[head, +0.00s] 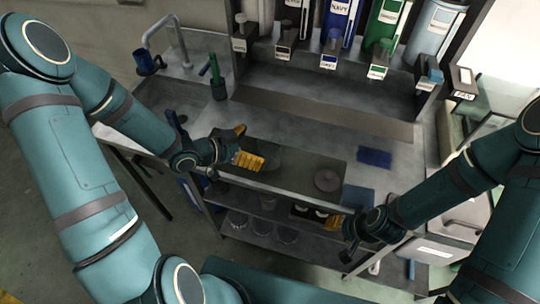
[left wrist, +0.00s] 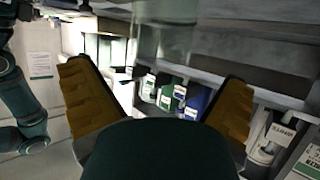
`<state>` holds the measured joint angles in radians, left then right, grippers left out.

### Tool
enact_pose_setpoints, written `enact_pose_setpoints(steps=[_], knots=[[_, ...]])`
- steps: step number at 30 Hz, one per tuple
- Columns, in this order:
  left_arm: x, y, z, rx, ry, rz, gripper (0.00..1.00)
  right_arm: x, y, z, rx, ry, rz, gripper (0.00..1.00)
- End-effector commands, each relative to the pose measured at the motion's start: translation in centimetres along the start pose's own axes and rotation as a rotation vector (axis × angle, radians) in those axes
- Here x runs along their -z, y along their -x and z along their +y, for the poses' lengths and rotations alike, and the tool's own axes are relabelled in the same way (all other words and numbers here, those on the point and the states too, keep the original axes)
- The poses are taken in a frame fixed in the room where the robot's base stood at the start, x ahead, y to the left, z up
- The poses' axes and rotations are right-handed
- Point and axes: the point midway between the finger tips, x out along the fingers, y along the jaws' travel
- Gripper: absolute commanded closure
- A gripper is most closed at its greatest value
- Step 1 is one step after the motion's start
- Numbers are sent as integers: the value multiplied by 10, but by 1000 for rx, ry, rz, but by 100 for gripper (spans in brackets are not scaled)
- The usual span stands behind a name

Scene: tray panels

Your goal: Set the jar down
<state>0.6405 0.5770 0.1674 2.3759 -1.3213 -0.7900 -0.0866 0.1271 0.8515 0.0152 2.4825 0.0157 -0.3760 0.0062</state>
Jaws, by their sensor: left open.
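My left gripper (head: 250,147) is over the bench, its yellow fingers spread apart. In the left wrist view its two fingers (left wrist: 165,95) are wide apart with nothing gripped between them. A clear, faintly greenish jar (head: 279,157) seems to stand on the bench just right of these fingers; its outline is hard to make out. It also shows as a see-through shape (left wrist: 165,38) at the top of the left wrist view, beyond the fingertips. My right gripper (head: 343,226) is low at the bench's front edge; its jaws are too unclear to read.
Blue cloths (head: 375,157) lie further right. A sink tap (head: 167,38) and a green bottle (head: 217,82) are at left. Labelled dispensers (head: 335,25) line the back. Several containers (head: 262,226) fill the shelf below.

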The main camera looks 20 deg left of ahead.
Motion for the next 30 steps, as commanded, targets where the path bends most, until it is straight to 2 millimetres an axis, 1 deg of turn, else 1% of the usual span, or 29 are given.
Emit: enact_pose_setpoints(steps=[5, 12, 15, 18, 23, 24, 26, 27, 30], knots=[[-1, -11, 0, -1, -1, 0, 0, -1, -2, 1, 0, 1, -2, 53], [-6, -45, 2, -2, 0, 0, 0, -3, -6, 2, 1, 2, -7, 53], [-5, -54, 1, 0, 0, 1, 0, -4, -7, 3, 1, 2, -8, 53], [-5, -57, 1, 1, 0, 1, 0, -4, -7, 3, 1, 3, -8, 53], [-5, -57, 1, 2, 0, 0, 0, -4, -7, 2, 1, 3, -8, 53], [-5, -57, 1, 2, 0, 0, 4, -4, -7, 2, 1, 3, -8, 53], [-5, -57, 1, 2, 0, 0, 25, -4, -7, 2, 1, 3, -8, 53], [-5, -57, 1, 2, 0, 0, 39, -4, -7, 2, 1, 3, -8, 53], [-5, -57, 1, 1, 0, 0, 71, -4, -7, 2, 1, 3, -8, 53]])
